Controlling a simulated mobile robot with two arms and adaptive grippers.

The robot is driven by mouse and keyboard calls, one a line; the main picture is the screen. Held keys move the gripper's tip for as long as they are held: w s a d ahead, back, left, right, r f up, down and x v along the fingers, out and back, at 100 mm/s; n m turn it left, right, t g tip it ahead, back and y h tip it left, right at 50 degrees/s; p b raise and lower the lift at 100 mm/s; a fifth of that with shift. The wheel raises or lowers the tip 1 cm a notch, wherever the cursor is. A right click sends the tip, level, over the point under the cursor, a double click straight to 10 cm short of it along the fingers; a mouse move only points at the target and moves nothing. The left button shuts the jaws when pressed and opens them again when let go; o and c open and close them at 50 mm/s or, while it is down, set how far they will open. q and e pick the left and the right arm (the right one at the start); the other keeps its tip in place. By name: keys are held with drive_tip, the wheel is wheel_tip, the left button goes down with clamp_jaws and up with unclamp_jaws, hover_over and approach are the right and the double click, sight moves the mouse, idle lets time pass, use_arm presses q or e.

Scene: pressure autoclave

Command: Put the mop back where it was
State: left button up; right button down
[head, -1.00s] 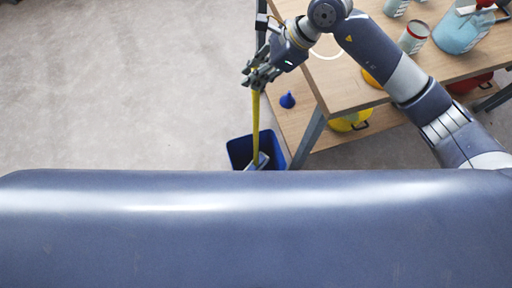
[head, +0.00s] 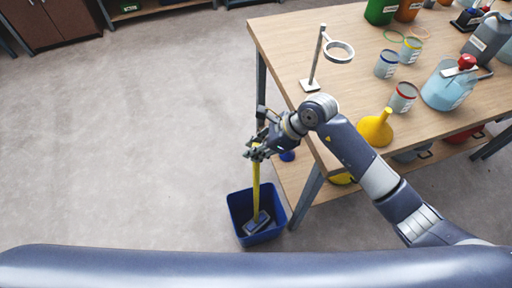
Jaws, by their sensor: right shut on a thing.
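The mop (head: 256,184) has a yellow handle and a grey-blue head (head: 257,222). It stands nearly upright, with its head inside the blue bucket (head: 236,208) on the floor. My right gripper (head: 257,150) is shut on the top part of the yellow handle, above the bucket and beside the table's left leg. The fingers hide the handle's top end. My left gripper is not in view.
A wooden table (head: 290,50) stands at the right, with a ring stand (head: 316,62), a yellow funnel (head: 376,128), cans and jugs on it. The floor at the left is clear. A dark cabinet (head: 50,22) stands at the back left.

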drive_tip(key=shift+f, duration=0.2)
drive_tip(key=c, duration=1.5)
unclamp_jaws()
drive_tip(key=shift+o, duration=0.2)
drive_tip(key=shift+r, duration=0.1)
drive_tip(key=b+v, duration=0.1)
drive_tip(key=v, duration=1.1)
